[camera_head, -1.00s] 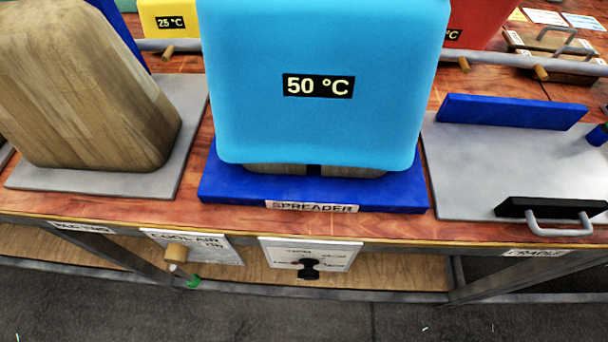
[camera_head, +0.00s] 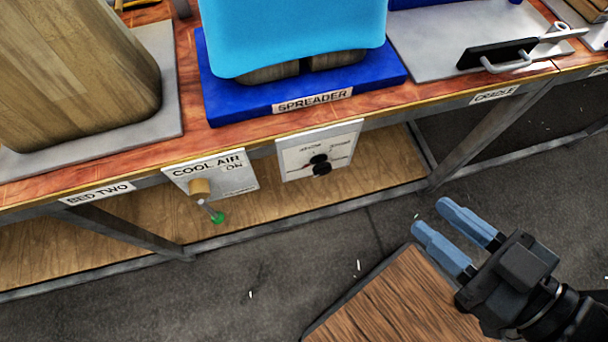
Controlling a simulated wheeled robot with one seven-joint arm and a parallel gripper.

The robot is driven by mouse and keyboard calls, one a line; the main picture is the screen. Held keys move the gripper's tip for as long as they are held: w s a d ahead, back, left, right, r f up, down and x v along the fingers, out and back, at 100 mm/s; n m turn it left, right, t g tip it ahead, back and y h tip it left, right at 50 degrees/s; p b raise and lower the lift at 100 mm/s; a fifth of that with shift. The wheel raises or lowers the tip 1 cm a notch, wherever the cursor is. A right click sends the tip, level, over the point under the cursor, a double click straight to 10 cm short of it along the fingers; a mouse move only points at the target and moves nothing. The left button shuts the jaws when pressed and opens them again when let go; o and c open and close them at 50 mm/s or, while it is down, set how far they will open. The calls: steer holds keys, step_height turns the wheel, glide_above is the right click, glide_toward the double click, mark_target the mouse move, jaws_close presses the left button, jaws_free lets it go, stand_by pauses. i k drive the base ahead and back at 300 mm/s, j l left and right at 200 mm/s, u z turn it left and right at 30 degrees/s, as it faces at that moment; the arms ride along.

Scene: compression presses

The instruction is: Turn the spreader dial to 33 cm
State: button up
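The spreader dial (camera_head: 320,165) is a black knob on a white panel (camera_head: 292,160) fixed to the bench front, below the blue base labelled SPREADER (camera_head: 225,98). The panel has small markings around the knob that I cannot read, so I cannot tell the dial's setting. The light blue spreader block (camera_head: 295,35) stands on the blue base. My gripper (camera_head: 432,220) is at the lower right with its two blue fingers apart and nothing between them. It is to the right of and lower in the picture than the dial, well apart from it.
A COOL AIR panel (camera_head: 235,178) with a wooden knob and a green-tipped lever is left of the dial panel. A wooden block on a grey plate (camera_head: 170,100) is at left. A grey plate with a black handle (camera_head: 495,52) is at right. Bench legs flank the panels.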

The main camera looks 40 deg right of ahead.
mark_target(321, 168)
steer(key=k+j, duration=0.1)
steer(key=j, duration=0.3)
steer(key=k+j+z, duration=0.1)
steer(key=j, duration=0.25)
steer(key=k+j, duration=0.15)
steer(key=j, duration=0.2)
steer(key=k+j+z, duration=0.1)
steer(key=j, duration=0.3)
steer(key=k, duration=0.05)
